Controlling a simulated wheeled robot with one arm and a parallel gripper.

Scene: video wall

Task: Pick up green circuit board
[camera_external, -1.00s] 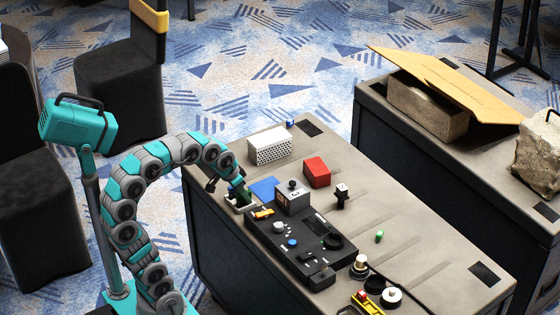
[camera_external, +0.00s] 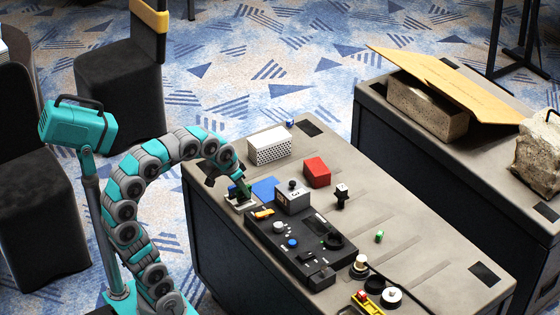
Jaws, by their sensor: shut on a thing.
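My gripper (camera_external: 236,184) is at the left corner of the table, above a small light tray or box (camera_external: 240,203). The green circuit board (camera_external: 243,188) shows as a small dark green piece at my fingertips, tilted. My gripper is shut on it. Its lower end is close to the light tray; I cannot tell whether it touches it. My fingers hide part of the board.
A blue flat piece (camera_external: 264,187), a grey box with a knob (camera_external: 292,197) and a black control panel (camera_external: 300,240) stand close to the right. A white perforated box (camera_external: 269,148) and a red box (camera_external: 317,172) are behind. The table's left edge is near.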

